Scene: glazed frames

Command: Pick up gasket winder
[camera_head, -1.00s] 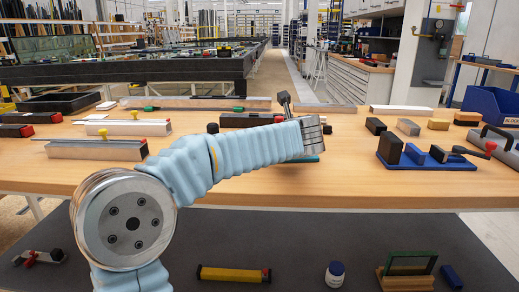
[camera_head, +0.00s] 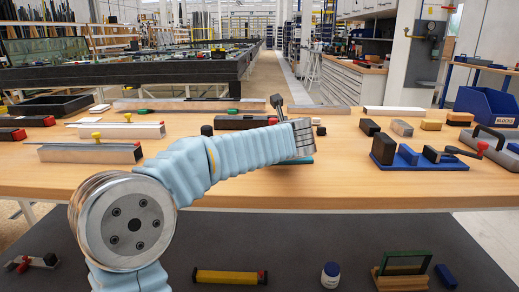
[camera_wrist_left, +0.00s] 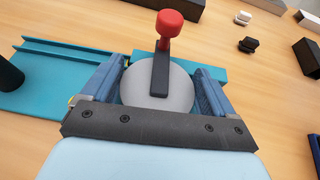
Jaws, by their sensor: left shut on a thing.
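The gasket winder in the left wrist view has a teal base (camera_wrist_left: 62,67), a round grey drum (camera_wrist_left: 178,95) and a dark crank with a red knob (camera_wrist_left: 169,28). My left gripper (camera_wrist_left: 160,70) is shut on the drum, one blue finger on each side. A dark post stands on the base at the left edge. In the head view my blue-sleeved left arm hides most of the winder; a teal strip of the base (camera_head: 302,161) shows under the wrist. I cannot tell whether the base touches the table. My right gripper is out of view.
The wooden table (camera_head: 330,187) is clear in front. Metal rails with yellow knobs (camera_head: 90,152) lie left. A blue-based fixture (camera_head: 424,160) and several small blocks (camera_head: 402,128) stand right, with a blue bin (camera_head: 487,104) behind. A yellow bar (camera_head: 229,277) lies on the dark lower shelf.

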